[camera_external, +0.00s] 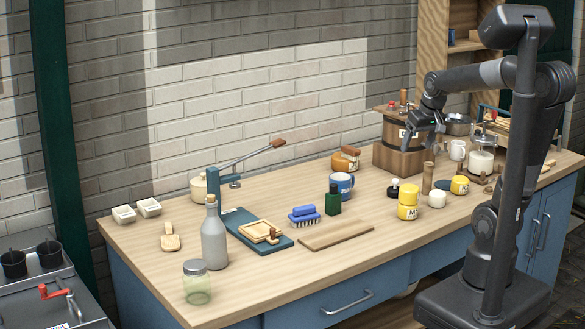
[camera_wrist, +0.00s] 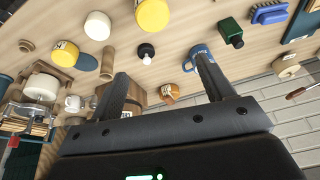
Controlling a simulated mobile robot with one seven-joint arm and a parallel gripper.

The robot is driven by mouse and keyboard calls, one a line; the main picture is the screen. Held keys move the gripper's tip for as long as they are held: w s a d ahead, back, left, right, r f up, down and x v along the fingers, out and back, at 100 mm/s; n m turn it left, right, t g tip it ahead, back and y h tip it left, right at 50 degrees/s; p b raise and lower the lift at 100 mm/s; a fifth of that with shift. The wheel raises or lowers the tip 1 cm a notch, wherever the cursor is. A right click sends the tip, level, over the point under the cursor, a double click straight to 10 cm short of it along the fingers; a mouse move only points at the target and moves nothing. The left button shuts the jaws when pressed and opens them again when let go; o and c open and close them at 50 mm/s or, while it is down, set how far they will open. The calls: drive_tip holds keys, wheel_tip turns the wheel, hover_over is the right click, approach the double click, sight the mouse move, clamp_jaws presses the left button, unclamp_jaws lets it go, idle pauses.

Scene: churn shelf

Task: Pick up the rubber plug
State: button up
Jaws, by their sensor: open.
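I cannot tell for sure which thing is the rubber plug. A small black round thing with a white part (camera_external: 394,188) stands on the wooden table, left of a wooden cylinder (camera_external: 428,178); it may be the plug. It also shows in the wrist view (camera_wrist: 146,51), beyond and between my fingertips, clear of them. My gripper (camera_external: 424,126) is open and empty, held above the back of the table by the wooden churn (camera_external: 391,158). In the wrist view its two fingers (camera_wrist: 162,66) stand wide apart, with nothing held between them.
Yellow jars (camera_external: 408,206), a white jar (camera_external: 437,199), a blue mug (camera_external: 341,185) and a green bottle (camera_external: 333,201) stand around the black thing. An amber jar (camera_external: 345,160) is behind. A flat board (camera_external: 337,234) lies at the front. Brick wall (camera_external: 270,90) backs the table.

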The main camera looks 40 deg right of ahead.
drive_tip(key=w+d+f+m+g, duration=0.1)
drive_tip(key=w+d+f, duration=0.35)
drive_tip(key=w, duration=0.45)
drive_tip(key=m+g, duration=0.2)
hover_over(395, 186)
drive_tip(key=f, duration=0.7)
drive_tip(key=shift+s+a, duration=0.1)
drive_tip(key=shift+a, duration=0.1)
drive_tip(key=f, duration=0.5)
drive_tip(key=shift+w+d+f, duration=0.15)
drive_tip(key=shift+w+f, duration=0.05)
drive_tip(key=shift+w, duration=0.05)
drive_tip(key=shift+w+d+f, duration=0.1)
drive_tip(key=shift+d+f, duration=0.05)
drive_tip(key=shift+f, duration=1.2)
drive_tip(key=shift+d+f, duration=0.1)
drive_tip(key=shift+f, duration=1.2)
drive_tip(key=shift+c, duration=0.4)
drive_tip(key=c, duration=1)
drive_tip(key=shift+o, duration=0.2)
drive_tip(key=shift+r, duration=0.1)
